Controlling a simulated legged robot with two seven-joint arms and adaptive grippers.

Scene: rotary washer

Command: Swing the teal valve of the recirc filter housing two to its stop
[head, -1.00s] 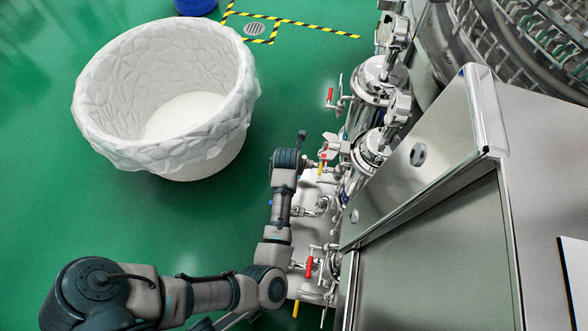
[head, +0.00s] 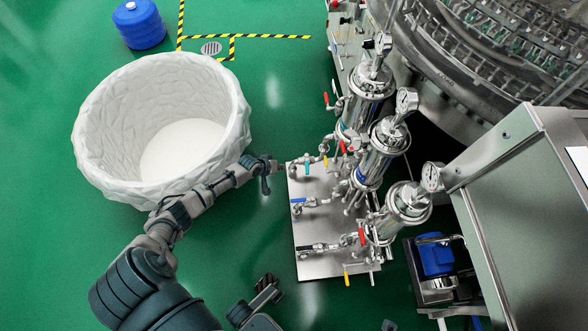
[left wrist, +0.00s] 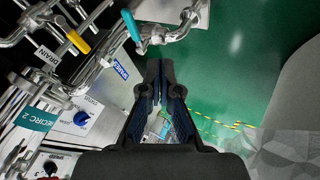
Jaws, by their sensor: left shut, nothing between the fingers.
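The teal valve handle (head: 307,168) is on piping near the top left corner of the steel base plate. It also shows upright in the left wrist view (left wrist: 131,25), on a pipe beyond my fingers. A teal RECIRC 2 label (left wrist: 30,118) is at the left of that view. My left gripper (head: 270,167) is just left of the plate's edge, apart from the teal handle. Its fingers (left wrist: 159,72) are shut and empty in the left wrist view.
Yellow (head: 326,161), blue (head: 297,200) and red (head: 362,237) handles sit on nearby pipes. Three steel housings with gauges (head: 407,100) stand to the right. A white lined bin (head: 95,120) stands close left of my left gripper.

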